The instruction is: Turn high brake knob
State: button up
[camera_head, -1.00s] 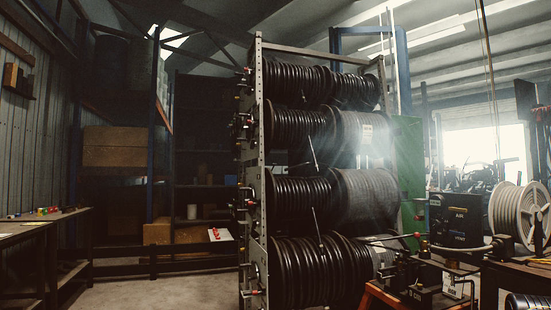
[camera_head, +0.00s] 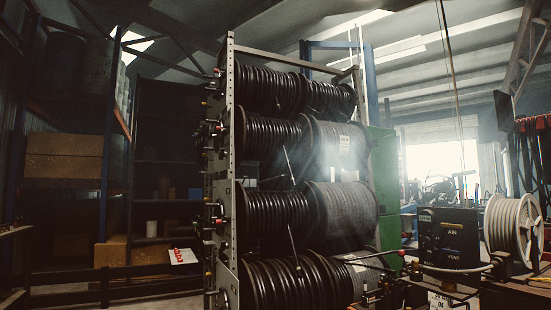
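A tall metal rack (camera_head: 231,150) holds several large reels of black hose (camera_head: 270,215) in stacked rows. Small knobs and fittings (camera_head: 214,130) run down its left edge at several heights, some with red or dark ends. They are small and dark, and I cannot tell which one is the high brake knob. My gripper is not in view.
A black box marked AIR and VENT (camera_head: 448,238) stands at the right, beside a pale hose reel (camera_head: 514,232). Shelving with cardboard boxes (camera_head: 64,156) is at the left. A low dark rail (camera_head: 80,281) crosses the lower left. A green panel (camera_head: 384,185) stands behind the rack.

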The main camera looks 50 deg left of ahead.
aim_at(223, 154)
jog(key=z, duration=0.85)
jog(key=k, duration=2.5)
jog(key=u, duration=2.4)
jog(key=i, duration=0.7)
jog(key=z, duration=0.05)
